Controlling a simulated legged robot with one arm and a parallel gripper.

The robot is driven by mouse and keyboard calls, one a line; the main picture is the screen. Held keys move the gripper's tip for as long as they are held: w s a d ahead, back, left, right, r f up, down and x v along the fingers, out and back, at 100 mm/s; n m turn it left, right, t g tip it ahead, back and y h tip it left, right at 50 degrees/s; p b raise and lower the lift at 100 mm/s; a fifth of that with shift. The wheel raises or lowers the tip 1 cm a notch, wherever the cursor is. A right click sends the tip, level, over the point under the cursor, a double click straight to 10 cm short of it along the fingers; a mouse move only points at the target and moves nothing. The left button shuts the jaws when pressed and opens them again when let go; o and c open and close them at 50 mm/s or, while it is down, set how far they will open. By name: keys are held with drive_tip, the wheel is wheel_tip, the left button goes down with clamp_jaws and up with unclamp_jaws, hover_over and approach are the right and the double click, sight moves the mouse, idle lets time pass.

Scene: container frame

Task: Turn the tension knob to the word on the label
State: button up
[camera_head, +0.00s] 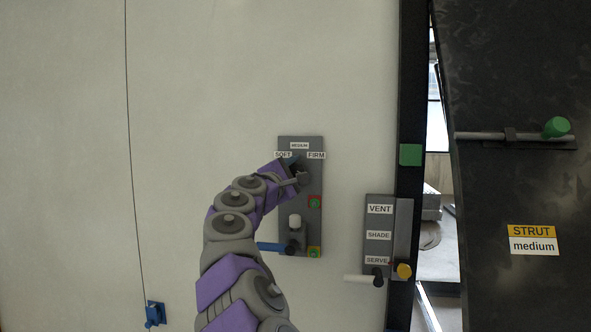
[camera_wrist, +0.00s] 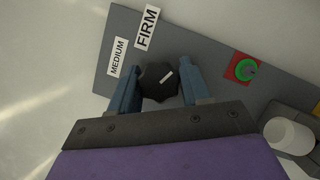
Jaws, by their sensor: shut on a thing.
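The dark tension knob (camera_wrist: 152,88) sits on a grey panel (camera_wrist: 85,28) between the two blue fingers of my gripper (camera_wrist: 161,80). The gripper is shut on it. The knob's white mark slants to the upper right in the wrist view, to the right of the FIRM word (camera_wrist: 147,28). The MEDIUM word (camera_wrist: 117,57) is farther left. In the head view my gripper (camera_head: 296,176) covers the knob, below SOFT (camera_head: 283,155), MEDIUM (camera_head: 299,145) and FIRM (camera_head: 316,155). The label (camera_head: 532,239) reads "STRUT medium" on the dark door at right.
Below the knob are a green button on red (camera_head: 315,203), a white knob (camera_head: 295,221) and a blue-handled lever (camera_head: 270,247). A second panel (camera_head: 379,222) reads VENT, SHADE, SERVE. A rod with a green end (camera_head: 556,127) crosses the dark door. The wall left of my arm is mostly clear.

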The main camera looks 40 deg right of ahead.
drive_tip(key=shift+d+f+m, duration=0.1)
drive_tip(key=shift+f+m, duration=0.05)
drive_tip(key=shift+m, duration=0.25)
drive_tip(key=o, duration=1)
drive_tip(key=shift+c, duration=0.2)
drive_tip(key=b+v, duration=0.1)
drive_tip(key=v, duration=1.6)
drive_tip(key=shift+a, duration=0.35)
drive_tip(key=shift+w, duration=0.1)
